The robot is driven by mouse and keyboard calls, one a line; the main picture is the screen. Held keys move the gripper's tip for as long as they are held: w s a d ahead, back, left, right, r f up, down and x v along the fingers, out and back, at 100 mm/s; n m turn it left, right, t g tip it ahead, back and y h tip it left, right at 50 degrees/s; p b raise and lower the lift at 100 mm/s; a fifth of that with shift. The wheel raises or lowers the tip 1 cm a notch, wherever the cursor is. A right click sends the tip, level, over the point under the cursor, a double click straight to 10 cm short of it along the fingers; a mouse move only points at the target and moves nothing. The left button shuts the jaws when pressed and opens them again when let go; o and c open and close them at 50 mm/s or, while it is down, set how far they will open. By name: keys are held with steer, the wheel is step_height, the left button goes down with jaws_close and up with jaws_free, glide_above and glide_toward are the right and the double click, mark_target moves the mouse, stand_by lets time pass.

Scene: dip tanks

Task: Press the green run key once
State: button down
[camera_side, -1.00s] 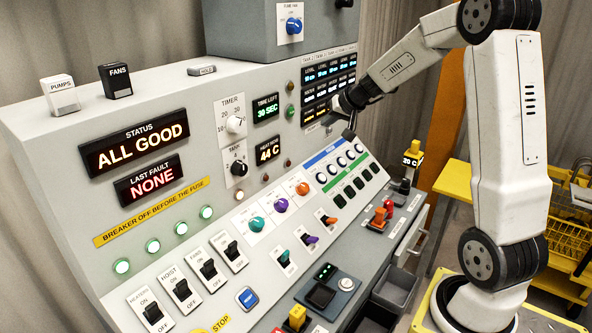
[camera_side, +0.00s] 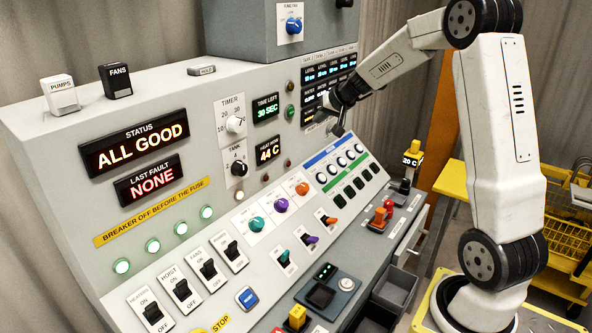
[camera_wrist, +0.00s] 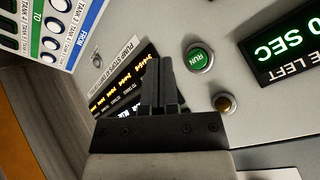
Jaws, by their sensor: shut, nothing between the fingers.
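The green run key (camera_wrist: 198,57) is a round button in a pale ring, marked RUN, in the wrist view. In the side view it is the small green button (camera_side: 290,112) to the right of the time-left display. My gripper (camera_wrist: 161,63) is shut and empty, its fingertips beside the key in the wrist picture. In the side view my gripper (camera_side: 338,128) hangs in front of the panel, right of the key and apart from it.
An amber button (camera_wrist: 225,103) sits close to the run key, and the time-left display (camera_wrist: 285,45) is beside them. Dark readout screens (camera_side: 328,85) lie behind my gripper. Knobs, toggle switches and small square keys (camera_side: 354,187) cover the sloping panel below.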

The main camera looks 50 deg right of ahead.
mark_target(292, 116)
steer(key=shift+w, duration=2.9)
steer(key=shift+w, duration=0.85)
stand_by(0.8)
steer(key=shift+s, duration=0.85)
steer(key=shift+s, duration=0.1)
stand_by(0.3)
steer(key=shift+s, duration=2.4)
